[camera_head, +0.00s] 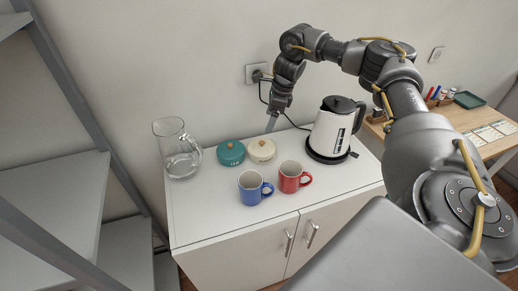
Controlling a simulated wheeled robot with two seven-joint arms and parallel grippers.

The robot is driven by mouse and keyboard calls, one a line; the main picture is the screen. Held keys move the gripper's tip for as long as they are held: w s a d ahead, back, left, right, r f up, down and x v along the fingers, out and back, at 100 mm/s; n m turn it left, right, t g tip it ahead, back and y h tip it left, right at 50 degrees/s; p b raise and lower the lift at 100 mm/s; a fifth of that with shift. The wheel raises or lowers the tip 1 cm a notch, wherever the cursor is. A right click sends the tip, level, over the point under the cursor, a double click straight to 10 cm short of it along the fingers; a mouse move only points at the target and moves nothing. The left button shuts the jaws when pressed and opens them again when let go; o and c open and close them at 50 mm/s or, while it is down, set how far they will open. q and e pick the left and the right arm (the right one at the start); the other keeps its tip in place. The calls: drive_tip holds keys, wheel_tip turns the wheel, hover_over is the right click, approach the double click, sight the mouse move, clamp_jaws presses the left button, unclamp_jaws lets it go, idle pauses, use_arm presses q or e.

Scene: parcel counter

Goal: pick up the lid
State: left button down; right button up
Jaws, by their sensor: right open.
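A round teal lidded piece (231,152) with a small knob stands on the white cabinet top (210,215). A similar cream piece (261,149) stands right beside it. I cannot tell whether each is a loose lid or a low pot with a lid on. My right gripper (271,122) hangs pointing down just behind and above the cream piece, apart from it. It is open and I see nothing in it. The white kettle (330,132) with a black lid stands to the right. My left gripper is not in view.
A glass jug (178,150) stands at the back left. A blue mug (251,188) and a red mug (291,177) stand in front of the lidded pieces. The kettle cord runs to a wall socket (256,74). The cabinet top's front left is clear.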

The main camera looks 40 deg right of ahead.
drive_tip(key=p, duration=0.1)
hover_over(263, 143)
drive_tip(key=d, duration=0.2)
drive_tip(key=x, duration=0.3)
drive_tip(key=s+x, duration=0.1)
drive_tip(key=x, duration=0.1)
drive_tip(key=shift+w+d+f, duration=0.1)
drive_tip(key=shift+d+f, duration=0.15)
drive_tip(key=shift+f, duration=0.05)
drive_tip(key=shift+a+f+p, duration=0.2)
drive_tip(key=shift+f+p, duration=0.15)
drive_tip(key=shift+p, duration=0.05)
drive_tip(key=p+x, duration=0.1)
drive_tip(key=x, duration=0.2)
drive_tip(key=shift+a+f, duration=0.1)
drive_tip(key=shift+f, duration=0.6)
drive_tip(key=shift+a, duration=0.1)
drive_tip(key=c, duration=1.7)
drive_tip(key=shift+s, duration=0.25)
drive_tip(key=shift+c, duration=0.3)
